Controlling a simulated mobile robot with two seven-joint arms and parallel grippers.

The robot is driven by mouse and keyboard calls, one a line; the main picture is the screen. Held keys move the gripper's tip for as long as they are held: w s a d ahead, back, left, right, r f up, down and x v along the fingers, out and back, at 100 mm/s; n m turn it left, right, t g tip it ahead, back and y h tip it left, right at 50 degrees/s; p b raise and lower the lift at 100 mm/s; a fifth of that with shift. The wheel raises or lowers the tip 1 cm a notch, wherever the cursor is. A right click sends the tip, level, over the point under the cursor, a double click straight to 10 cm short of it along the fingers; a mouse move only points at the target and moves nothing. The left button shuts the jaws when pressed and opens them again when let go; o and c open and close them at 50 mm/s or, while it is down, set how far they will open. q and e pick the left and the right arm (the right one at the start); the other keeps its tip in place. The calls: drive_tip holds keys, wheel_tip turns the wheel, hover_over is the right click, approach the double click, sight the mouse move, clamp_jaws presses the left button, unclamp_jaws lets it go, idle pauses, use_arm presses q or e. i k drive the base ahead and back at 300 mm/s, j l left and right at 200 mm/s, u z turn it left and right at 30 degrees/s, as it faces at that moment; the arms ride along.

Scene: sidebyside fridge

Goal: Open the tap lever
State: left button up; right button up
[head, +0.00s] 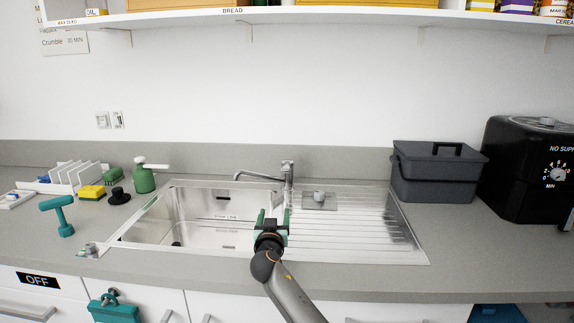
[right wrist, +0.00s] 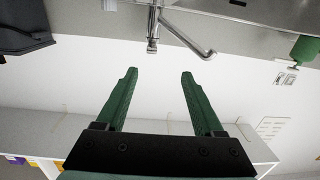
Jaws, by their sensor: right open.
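The tap (head: 287,178) is a grey metal fixture at the back edge of the sink, with its spout reaching left over the basin. Its short lever (head: 288,163) is at the top of the body. My right gripper (head: 273,212) is open and empty in front of the tap, over the sink's middle, with its green fingers pointing toward the back. In the right wrist view the picture is inverted; the tap lever end (right wrist: 152,46) lies beyond the gap between the open fingertips (right wrist: 160,73), apart from them. My left gripper is not in view.
The steel sink (head: 130,232) has its basin at left and a ribbed drainer (head: 385,235) at right. A dark grey box (head: 435,175) and a black appliance (head: 520,165) stand at right. A green bottle (head: 143,180) and a yellow sponge (head: 91,192) stand at left. A shelf (head: 300,12) runs above.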

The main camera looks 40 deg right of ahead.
sight(286, 164)
drive_tip(key=i+l, duration=0.15)
drive_tip(key=l, duration=0.15)
drive_tip(key=i+l, duration=0.15)
drive_tip(key=l, duration=0.15)
drive_tip(key=i+l, duration=0.1)
drive_tip(key=l, duration=0.25)
drive_tip(key=i+l, duration=0.15)
drive_tip(key=l, duration=0.15)
